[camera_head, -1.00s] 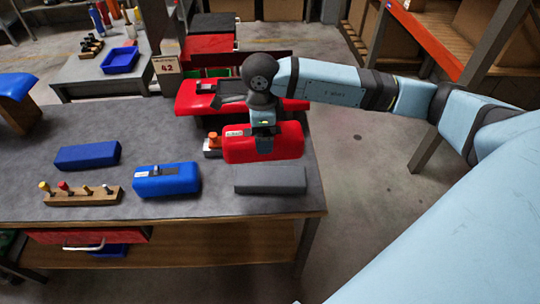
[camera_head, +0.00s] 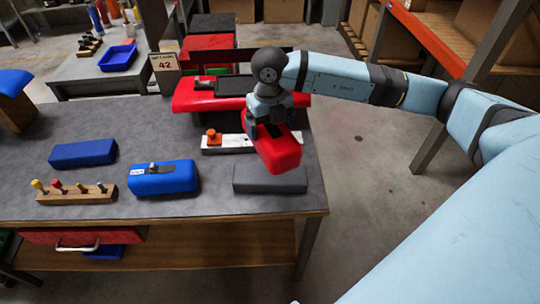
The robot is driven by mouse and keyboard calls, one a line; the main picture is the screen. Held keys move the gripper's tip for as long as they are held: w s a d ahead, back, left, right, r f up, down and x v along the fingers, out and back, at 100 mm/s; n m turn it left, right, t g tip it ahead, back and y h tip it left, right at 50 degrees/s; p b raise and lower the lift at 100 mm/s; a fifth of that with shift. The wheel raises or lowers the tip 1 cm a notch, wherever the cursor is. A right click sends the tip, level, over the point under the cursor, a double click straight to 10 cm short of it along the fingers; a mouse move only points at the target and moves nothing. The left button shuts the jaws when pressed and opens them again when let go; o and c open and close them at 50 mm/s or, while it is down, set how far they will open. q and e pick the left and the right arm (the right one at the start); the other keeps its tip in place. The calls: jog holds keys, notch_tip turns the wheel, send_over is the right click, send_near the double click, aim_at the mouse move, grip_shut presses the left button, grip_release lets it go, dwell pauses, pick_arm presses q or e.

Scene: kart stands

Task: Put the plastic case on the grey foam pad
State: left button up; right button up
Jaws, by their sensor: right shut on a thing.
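The red plastic case (camera_head: 281,156) is in my right gripper (camera_head: 270,128), which is shut on it from above. The case is turned, with its near end toward me and to the right. The grey foam pad (camera_head: 270,181) lies near the right front of the grey table. In the picture the case's near end overlaps the pad's back edge; the case appears to be above the pad, and I see no clear contact. The gripper hides part of the case's top. My left gripper is not in view.
A blue case (camera_head: 164,178) lies left of the pad, with a blue block (camera_head: 83,153) and a wooden peg holder (camera_head: 76,193) further left.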

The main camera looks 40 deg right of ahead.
notch_tip(320, 180, down, 7)
jog(key=shift+f, duration=2.25)
jog(key=shift+f, duration=0.1)
jog(key=o, duration=0.8)
